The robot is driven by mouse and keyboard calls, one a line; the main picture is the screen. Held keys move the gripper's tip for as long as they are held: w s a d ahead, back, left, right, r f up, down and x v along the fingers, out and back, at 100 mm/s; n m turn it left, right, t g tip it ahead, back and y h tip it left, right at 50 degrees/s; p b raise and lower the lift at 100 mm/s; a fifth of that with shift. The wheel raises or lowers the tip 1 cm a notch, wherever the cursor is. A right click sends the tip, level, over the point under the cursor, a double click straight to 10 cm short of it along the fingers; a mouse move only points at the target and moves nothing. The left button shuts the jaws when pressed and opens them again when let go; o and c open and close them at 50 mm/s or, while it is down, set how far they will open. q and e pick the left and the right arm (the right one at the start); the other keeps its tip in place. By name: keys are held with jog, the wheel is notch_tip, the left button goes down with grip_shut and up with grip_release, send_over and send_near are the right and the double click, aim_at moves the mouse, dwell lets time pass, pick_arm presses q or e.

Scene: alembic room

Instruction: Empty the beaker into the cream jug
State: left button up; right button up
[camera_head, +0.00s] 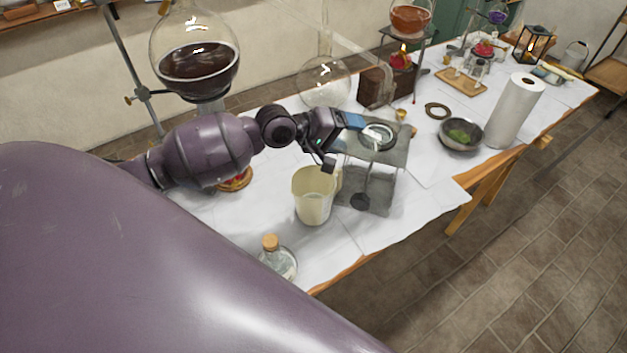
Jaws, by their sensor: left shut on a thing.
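The cream jug (313,203) stands upright on the white-covered table, with its open mouth up and its handle on the right. My left gripper (362,129) is above and to the right of the jug, at the top of a grey stand. It is shut on what looks like the small clear glass beaker (380,138), whose round rim shows beyond the fingers. The beaker's contents and its exact tilt cannot be made out. The beaker is apart from the jug's mouth. My right gripper is not in view.
The grey lab stand (385,192) is right beside the jug. A corked bottle (280,262) stands near the front edge. A large round flask of dark liquid (195,72) is at the back left. A bowl (461,136) and a paper roll (515,110) stand farther right.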

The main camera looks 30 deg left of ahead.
pick_arm(q)
jog(key=shift+s+a+r+n+t+h+b, duration=0.25)
jog(key=shift+t+h+b, duration=0.3)
jog(key=shift+b, duration=1.15)
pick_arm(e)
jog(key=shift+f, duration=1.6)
pick_arm(q)
jog(key=shift+a+h+b, duration=0.1)
jog(key=shift+h+b, duration=0.25)
jog(key=shift+b, duration=0.5)
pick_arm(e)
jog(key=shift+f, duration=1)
pick_arm(q)
jog(key=shift+b, duration=0.3)
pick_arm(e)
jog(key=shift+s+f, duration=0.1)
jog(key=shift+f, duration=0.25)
pick_arm(q)
jog(key=shift+n+t, duration=0.25)
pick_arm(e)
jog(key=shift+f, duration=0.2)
pick_arm(q)
jog(key=shift+a+r+t+h+b, duration=0.15)
jog(key=shift+t+h+b, duration=0.15)
jog(key=shift+b, duration=0.7)
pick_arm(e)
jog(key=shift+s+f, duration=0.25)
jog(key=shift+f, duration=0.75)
